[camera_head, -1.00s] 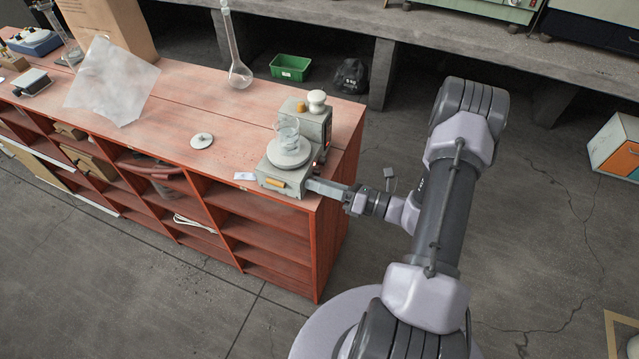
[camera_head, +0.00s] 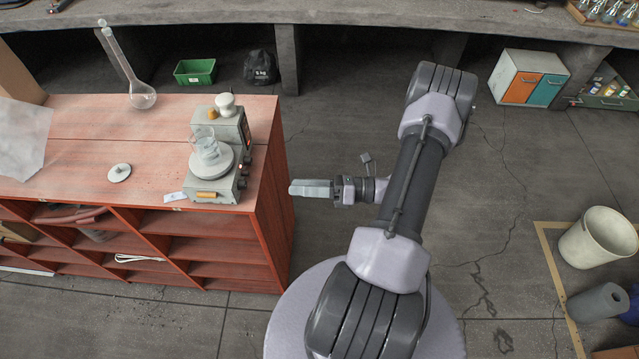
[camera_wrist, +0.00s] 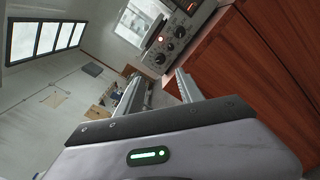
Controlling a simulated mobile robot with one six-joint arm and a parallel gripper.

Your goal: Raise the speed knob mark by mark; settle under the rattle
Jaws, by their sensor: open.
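A grey stirrer (camera_head: 208,190) stands at the right end of the red-brown wooden cabinet, with a round pale plate on top. A clear glass beaker (camera_head: 205,146) is on the plate.
The red-brown cabinet (camera_head: 90,145) bears a long-necked flask (camera_head: 143,98), a small white disc (camera_head: 119,172) and a white sheet at left. A grey box (camera_head: 232,127) stands behind the stirrer. Open concrete floor (camera_head: 330,130) lies around my gripper. A cream bin (camera_head: 597,238) stands at far right.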

